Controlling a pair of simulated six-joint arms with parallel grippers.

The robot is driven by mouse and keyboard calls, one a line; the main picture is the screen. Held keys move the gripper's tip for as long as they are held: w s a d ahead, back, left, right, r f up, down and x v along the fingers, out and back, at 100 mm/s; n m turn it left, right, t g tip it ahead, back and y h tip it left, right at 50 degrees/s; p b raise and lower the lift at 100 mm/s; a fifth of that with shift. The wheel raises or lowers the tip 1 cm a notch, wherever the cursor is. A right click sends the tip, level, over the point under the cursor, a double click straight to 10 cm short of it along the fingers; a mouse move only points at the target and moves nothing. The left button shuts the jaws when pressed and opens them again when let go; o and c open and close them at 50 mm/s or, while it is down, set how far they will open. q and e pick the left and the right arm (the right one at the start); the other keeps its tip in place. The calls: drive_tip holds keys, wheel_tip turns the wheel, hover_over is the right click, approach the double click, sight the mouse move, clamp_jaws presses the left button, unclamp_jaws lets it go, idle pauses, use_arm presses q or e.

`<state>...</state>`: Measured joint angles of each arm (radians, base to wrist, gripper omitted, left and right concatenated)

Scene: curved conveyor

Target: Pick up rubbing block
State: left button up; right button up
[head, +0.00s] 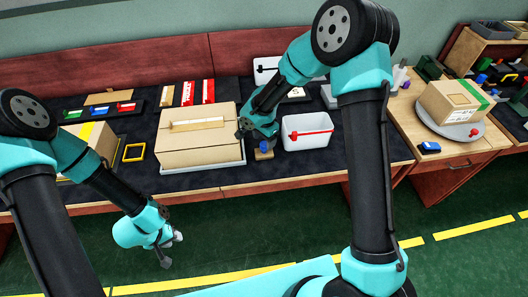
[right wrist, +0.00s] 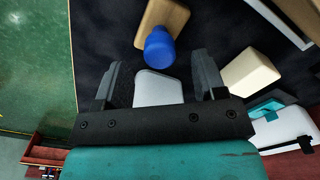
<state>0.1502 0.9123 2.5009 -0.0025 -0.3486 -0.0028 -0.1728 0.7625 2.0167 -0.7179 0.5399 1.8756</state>
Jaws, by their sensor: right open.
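A wooden block with a blue knob (head: 264,151) stands on the dark bench mat, right of the large cardboard box. It appears to be the rubbing block. In the right wrist view, its wooden base (right wrist: 172,14) and blue knob (right wrist: 159,46) lie just beyond my fingertips. My right gripper (right wrist: 158,72) is open and points at the block, with nothing held. A pale grey piece (right wrist: 158,88) shows between the fingers. In the head view my right arm hides part of the area behind the block. My left gripper (head: 173,249) is open and empty over the green floor.
The cardboard box (head: 198,151) stands left of the block, and a white bin (head: 308,141) with a red piece stands right. A cream block (right wrist: 248,72) lies near my right fingers. The mat in front of the block is clear.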

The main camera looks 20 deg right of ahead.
sight(264, 143)
drive_tip(key=shift+a+f, duration=0.1)
drive_tip(key=shift+f, duration=2.3)
drive_tip(key=shift+s, duration=0.1)
drive_tip(key=shift+c, duration=0.2)
drive_tip(key=c, duration=1)
